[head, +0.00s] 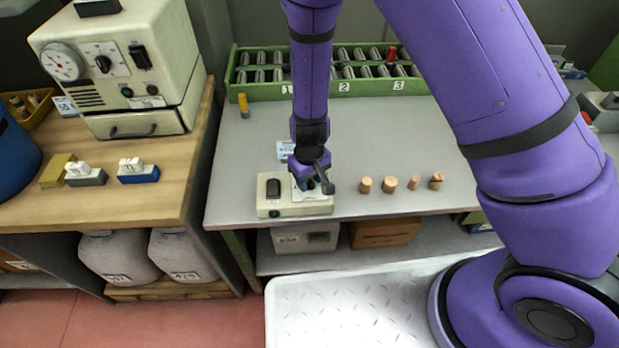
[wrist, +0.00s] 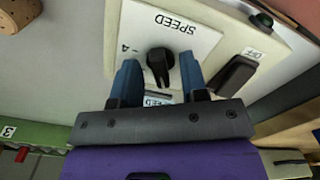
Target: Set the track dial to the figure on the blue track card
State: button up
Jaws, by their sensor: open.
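A cream control box (head: 272,208) stands near the front left of the grey table. In the wrist view its white plate carries a black dial knob (wrist: 160,62), the word SPEED and a 4 mark; no track label shows there. My gripper (head: 316,184) is over this box, pointing down. In the wrist view my gripper (wrist: 160,76) is open, its blue fingers on either side of the knob with gaps. In the head view the dial is mostly hidden. A small blue-based stand (head: 138,178) on the wooden bench bears a white block; its figure is too small to read surely.
Beside the dial is a black OFF switch (wrist: 236,76). Several corks (head: 389,184) stand right of the box. A green rack (head: 262,90) runs along the back. A grey-based stand (head: 86,178) and a cream machine (head: 115,70) are on the bench. The table's middle is clear.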

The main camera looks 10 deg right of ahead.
jog(key=shift+c, duration=0.4)
grip_shut()
